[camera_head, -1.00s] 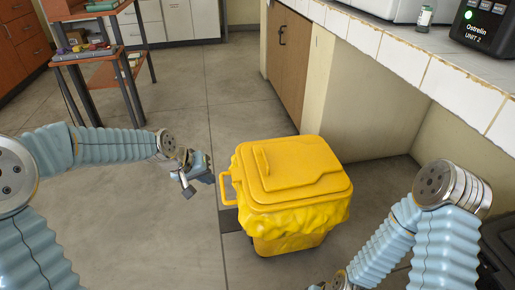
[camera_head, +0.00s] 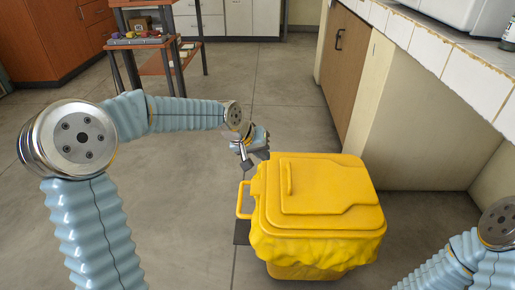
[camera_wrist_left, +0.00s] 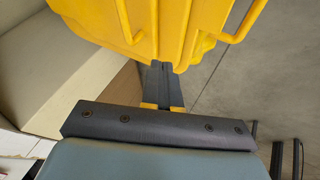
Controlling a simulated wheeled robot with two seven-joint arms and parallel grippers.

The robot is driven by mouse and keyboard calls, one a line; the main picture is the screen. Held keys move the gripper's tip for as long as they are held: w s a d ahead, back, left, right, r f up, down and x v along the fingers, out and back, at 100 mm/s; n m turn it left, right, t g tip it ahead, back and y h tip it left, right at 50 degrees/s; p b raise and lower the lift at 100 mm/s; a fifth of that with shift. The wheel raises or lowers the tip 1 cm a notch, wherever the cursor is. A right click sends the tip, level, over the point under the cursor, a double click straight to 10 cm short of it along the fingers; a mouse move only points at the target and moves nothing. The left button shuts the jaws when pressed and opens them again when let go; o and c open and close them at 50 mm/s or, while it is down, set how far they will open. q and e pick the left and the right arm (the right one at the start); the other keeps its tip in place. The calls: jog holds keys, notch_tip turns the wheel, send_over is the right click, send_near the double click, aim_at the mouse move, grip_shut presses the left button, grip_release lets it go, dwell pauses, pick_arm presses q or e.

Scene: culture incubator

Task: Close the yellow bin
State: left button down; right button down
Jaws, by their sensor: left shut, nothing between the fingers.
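The yellow bin (camera_head: 300,250) stands on the floor right of centre in the head view. Its lid (camera_head: 335,185) lies down over the top, and a yellow liner bulges out below the rim. A looped handle (camera_head: 242,200) sticks out on the left side. My left gripper (camera_head: 262,154) is at the bin's far left corner, close beside the lid's edge. In the left wrist view its fingers (camera_wrist_left: 163,85) are shut and empty, with their tips at the edge of the yellow bin (camera_wrist_left: 150,25); I cannot tell whether they touch. My right gripper is out of view.
A tiled counter (camera_head: 440,55) with a cabinet below runs along the right. A wheeled-looking shelf stand (camera_head: 165,70) with small items is at the back left.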

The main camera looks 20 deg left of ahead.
pick_arm(q)
jog(key=d+f, duration=0.1)
jog(key=w+d+f, duration=0.2)
jog(key=shift+d+b, duration=0.35)
jog(key=shift+w+d, duration=0.15)
jog(key=shift+d, duration=0.3)
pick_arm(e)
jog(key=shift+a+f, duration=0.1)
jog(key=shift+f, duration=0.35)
